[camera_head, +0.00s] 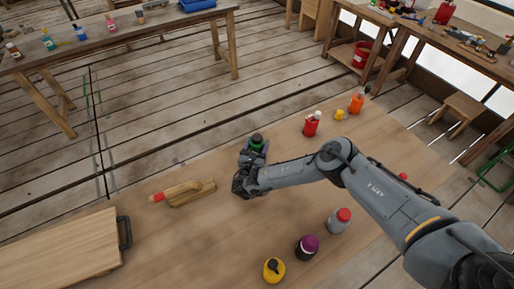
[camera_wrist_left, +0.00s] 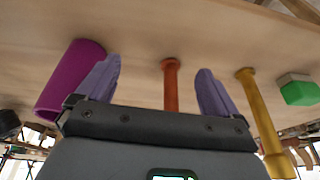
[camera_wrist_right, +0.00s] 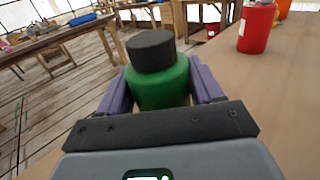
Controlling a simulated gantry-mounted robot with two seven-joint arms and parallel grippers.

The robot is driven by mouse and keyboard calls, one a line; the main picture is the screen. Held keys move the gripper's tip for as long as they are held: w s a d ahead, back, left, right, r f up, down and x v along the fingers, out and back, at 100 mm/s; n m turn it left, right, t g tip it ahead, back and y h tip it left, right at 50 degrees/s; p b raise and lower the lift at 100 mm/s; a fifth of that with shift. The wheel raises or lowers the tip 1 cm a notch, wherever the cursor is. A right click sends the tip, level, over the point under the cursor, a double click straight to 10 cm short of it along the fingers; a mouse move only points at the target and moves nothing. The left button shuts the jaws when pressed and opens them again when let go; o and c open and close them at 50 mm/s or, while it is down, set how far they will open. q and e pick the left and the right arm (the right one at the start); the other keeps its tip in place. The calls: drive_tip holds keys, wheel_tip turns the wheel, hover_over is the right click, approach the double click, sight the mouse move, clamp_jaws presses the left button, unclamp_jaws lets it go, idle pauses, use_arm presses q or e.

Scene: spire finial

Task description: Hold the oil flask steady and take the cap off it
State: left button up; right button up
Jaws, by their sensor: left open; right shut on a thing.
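The oil flask, a green flask (camera_wrist_right: 162,86) with a dark cap (camera_wrist_right: 151,50), stands between the fingers of my right gripper (camera_wrist_right: 162,90) in the right wrist view. That gripper is shut on its body, below the cap, and the cap is on the flask. In the head view the flask (camera_head: 257,143) shows just beyond my right gripper (camera_head: 247,166), with its lower part hidden. My left gripper (camera_wrist_left: 157,85) is open in the left wrist view. An orange-brown rod shows between its fingers, apparently farther off. The left arm is outside the head view.
A wooden block with a red tip (camera_head: 185,193) and a board with a dark handle (camera_head: 60,250) lie left. Red (camera_head: 311,125) and orange (camera_head: 356,104) containers stand back right. Red-capped (camera_head: 339,221), purple-capped (camera_head: 306,247) and yellow (camera_head: 273,270) bottles stand in front.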

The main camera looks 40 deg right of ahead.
sight(258, 137)
drive_tip(key=shift+c, duration=0.6)
use_arm(q)
drive_tip(key=shift+r, duration=0.2)
use_arm(e)
drive_tip(key=shift+r, duration=0.5)
use_arm(q)
drive_tip(key=shift+r+p, duration=0.65)
drive_tip(key=shift+p, duration=0.2)
use_arm(e)
wheel_tip(258, 137, up, 4)
drive_tip(key=shift+s+d+f, duration=0.1)
drive_tip(key=shift+d, duration=0.05)
use_arm(q)
drive_tip(key=shift+r+p, duration=1.2)
use_arm(e)
drive_tip(key=s+d+r, duration=0.6)
drive_tip(key=s+d, duration=0.1)
drive_tip(key=d, duration=0.1)
drive_tip(key=shift+s+d, duration=0.15)
drive_tip(key=shift+d, duration=0.2)
drive_tip(key=shift+r, duration=0.1)
